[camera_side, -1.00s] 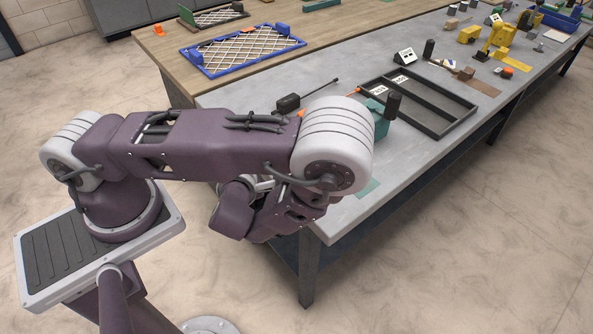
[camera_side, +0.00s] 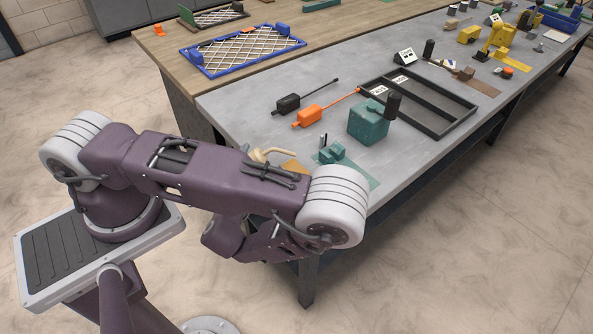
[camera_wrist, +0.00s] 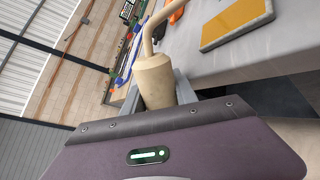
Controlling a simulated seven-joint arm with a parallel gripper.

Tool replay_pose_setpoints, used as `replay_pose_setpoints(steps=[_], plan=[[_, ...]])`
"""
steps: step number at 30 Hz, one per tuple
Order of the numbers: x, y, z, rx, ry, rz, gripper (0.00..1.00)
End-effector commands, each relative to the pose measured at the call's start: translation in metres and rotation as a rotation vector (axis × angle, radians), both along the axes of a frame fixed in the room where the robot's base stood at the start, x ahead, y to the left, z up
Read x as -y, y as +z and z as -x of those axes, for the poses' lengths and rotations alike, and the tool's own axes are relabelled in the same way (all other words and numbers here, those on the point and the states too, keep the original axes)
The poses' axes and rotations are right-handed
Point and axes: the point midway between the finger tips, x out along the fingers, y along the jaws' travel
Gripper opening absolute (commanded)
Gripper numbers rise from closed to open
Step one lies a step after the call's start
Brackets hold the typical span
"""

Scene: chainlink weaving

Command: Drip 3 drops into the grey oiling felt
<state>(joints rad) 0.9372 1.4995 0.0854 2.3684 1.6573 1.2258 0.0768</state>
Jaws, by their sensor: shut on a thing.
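My gripper (camera_wrist: 158,98) is shut on a beige oil can with a thin bent spout (camera_wrist: 155,72). The can's upper part and spout also show in the side view (camera_side: 262,153), just behind my forearm, near the table's near-left edge. My fingers are hidden there by the arm. No drop is visible.
A teal block (camera_side: 367,124) and a smaller teal fixture (camera_side: 332,152) stand right of the pad. Orange (camera_side: 309,117) and black (camera_side: 288,104) handled tools lie behind. A black divided tray (camera_side: 446,124) is farther right. A blue-framed lattice (camera_side: 245,50) lies at the back.

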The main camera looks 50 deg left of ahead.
Motion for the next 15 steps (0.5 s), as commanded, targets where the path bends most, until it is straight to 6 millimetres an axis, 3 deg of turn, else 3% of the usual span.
replay_pose_setpoints(steps=[8, 15], plan=[[0.002, -0.003, -0.002, 0.002, -0.006, 0.017, 0.0], [0.002, 0.022, -0.002, 0.003, -0.005, 0.014, 0.0]])
